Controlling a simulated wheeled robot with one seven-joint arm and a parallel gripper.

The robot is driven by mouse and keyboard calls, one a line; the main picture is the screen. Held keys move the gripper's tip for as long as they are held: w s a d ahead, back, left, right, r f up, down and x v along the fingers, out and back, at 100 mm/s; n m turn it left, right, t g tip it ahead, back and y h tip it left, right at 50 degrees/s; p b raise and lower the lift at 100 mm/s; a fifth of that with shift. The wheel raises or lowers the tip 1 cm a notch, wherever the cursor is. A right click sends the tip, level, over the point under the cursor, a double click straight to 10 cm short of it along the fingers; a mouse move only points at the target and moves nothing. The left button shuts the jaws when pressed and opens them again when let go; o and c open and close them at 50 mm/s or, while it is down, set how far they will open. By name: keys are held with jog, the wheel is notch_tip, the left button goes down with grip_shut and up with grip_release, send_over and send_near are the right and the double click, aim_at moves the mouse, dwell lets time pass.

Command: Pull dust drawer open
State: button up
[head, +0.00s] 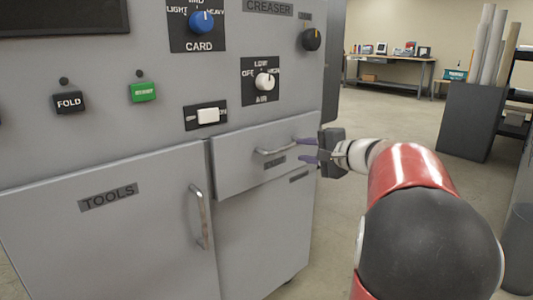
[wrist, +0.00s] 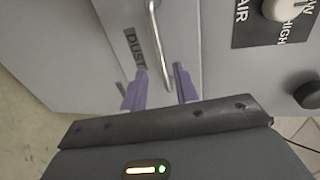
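The dust drawer (head: 235,171) is a grey panel at the right of the machine front, below the AIR knob. A metal bar handle (head: 272,151) runs across it, with a dark label beneath. My gripper (head: 306,150) is at the right end of this handle, its purple fingertips apart. In the wrist view the DUST label (wrist: 135,48) and the handle (wrist: 158,35) show ahead of my gripper (wrist: 160,88). The fingers are open, with the handle's near end between them, closer to the right finger. Contact cannot be told.
The TOOLS door (head: 115,235) with its upright handle (head: 199,217) is left of the drawer. Knobs and switches, including the AIR knob (head: 264,81), sit above. Open floor lies to the right. A dark bin of rolls (head: 478,120) and a workbench (head: 390,60) stand farther back.

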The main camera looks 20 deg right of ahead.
aim_at(288, 147)
jog(key=x, duration=0.7)
jog(key=shift+w, duration=0.3)
jog(key=shift+c, duration=0.4)
grip_shut()
